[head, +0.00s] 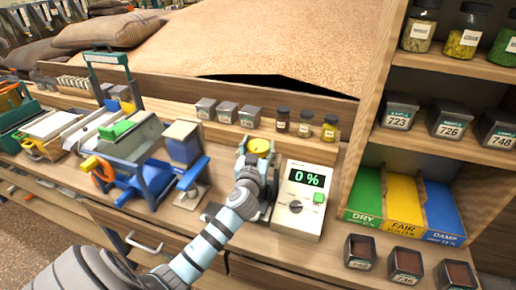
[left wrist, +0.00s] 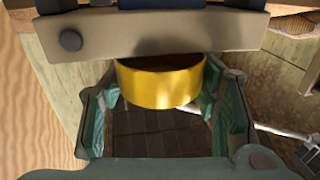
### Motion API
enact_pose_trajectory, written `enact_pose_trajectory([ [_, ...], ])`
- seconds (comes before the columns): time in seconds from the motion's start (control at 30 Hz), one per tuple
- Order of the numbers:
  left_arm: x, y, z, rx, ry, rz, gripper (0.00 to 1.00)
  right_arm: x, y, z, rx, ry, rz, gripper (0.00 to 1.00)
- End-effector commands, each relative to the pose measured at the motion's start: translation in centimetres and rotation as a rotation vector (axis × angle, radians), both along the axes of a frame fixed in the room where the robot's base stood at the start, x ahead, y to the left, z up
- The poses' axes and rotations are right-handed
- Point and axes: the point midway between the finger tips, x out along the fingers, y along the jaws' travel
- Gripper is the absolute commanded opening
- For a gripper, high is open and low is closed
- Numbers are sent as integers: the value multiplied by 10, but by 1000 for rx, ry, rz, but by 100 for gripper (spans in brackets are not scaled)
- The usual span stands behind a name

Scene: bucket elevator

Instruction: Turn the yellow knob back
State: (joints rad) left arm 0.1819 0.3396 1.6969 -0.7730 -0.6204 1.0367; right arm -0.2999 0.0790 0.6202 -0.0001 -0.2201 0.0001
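The yellow knob (head: 259,146) shows in the head view just left of the white meter (head: 301,198), which reads 0 %. My left gripper (head: 258,158) is at the knob and covers its lower part. In the left wrist view, the knob (left wrist: 160,85) sits between the two teal fingers of my left gripper (left wrist: 161,90), with a finger close against each side. The gripper looks shut on it. A grey bar (left wrist: 150,32) with a round bolt crosses above the knob in that view. My right gripper is not in view.
A blue and grey machine (head: 135,150) stands to the left on the wooden bench. Small jars (head: 305,124) and grey boxes (head: 227,112) line the back ledge. Green, yellow and blue bins (head: 404,205) and a shelf of sample tins (head: 448,119) stand to the right.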

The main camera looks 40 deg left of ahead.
Motion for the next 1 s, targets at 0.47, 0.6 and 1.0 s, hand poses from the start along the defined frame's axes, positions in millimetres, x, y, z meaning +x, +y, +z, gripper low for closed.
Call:
enact_pose_trajectory([
  [0.47,-3,-1,-1,0,1,0,76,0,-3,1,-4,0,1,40],
  [0.6,-23,-13,-1,-2,1,-2,76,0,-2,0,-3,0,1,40],
  [1.0,-102,-57,-1,-3,1,0,76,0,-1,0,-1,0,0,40],
])
